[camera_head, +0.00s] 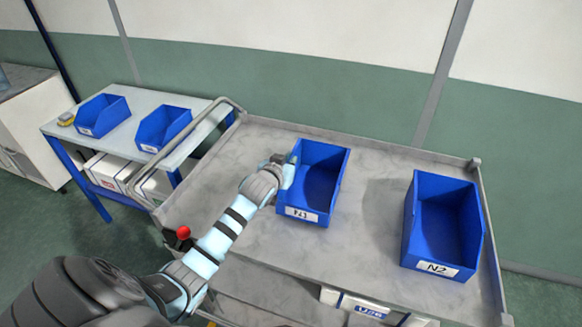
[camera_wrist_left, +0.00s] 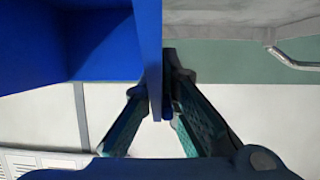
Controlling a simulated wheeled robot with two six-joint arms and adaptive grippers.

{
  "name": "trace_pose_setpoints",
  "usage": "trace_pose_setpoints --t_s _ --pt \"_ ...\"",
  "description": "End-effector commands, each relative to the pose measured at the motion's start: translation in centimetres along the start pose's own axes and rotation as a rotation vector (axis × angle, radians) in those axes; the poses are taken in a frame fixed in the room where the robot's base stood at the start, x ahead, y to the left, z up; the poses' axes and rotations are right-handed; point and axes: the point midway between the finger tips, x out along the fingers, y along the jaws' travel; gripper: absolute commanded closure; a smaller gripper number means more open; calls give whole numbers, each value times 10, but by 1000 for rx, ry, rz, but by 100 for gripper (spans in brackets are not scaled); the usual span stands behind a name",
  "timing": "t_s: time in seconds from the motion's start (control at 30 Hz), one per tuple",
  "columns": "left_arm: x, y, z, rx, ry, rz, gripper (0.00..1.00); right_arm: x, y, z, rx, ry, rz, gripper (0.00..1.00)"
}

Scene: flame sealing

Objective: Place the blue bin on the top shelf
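A blue open bin (camera_head: 318,188) with a white front label is at the middle of the grey cart top (camera_head: 235,180). I cannot tell whether it touches the surface. My left gripper (camera_head: 284,164) is at its left side wall. In the left wrist view, the bin's wall (camera_wrist_left: 152,45) passes between the two fingers of my left gripper (camera_wrist_left: 166,85), which are closed onto it. A second blue bin (camera_head: 443,228), labelled N2, stands at the right end of the cart. My right gripper is in neither view.
A lower table (camera_head: 147,101) at the left holds two more blue bins (camera_head: 101,115) (camera_head: 163,128) and a small yellow item (camera_head: 66,119). A curved handle (camera_head: 208,107) rims the cart's left end. White boxes (camera_head: 365,305) sit below the cart top.

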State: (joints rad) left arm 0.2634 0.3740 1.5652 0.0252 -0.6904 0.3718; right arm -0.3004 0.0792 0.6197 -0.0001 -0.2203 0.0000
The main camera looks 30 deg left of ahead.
Motion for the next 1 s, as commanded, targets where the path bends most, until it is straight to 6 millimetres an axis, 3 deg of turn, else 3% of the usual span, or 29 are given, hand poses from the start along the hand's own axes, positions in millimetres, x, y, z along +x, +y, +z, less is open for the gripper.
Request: trace_pose_setpoints --t_s 0.1,0.37,0.5,0.83,1.0 --pt "6 1 14 -1 2 2 100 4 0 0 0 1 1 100" --pt "6 0 14 0 2 2 100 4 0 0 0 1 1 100" --pt "6 0 14 0 1 1 75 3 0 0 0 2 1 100" --pt "5 0 12 0 1 1 75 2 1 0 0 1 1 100" --pt "-16 0 12 3 0 1 75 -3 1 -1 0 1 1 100"
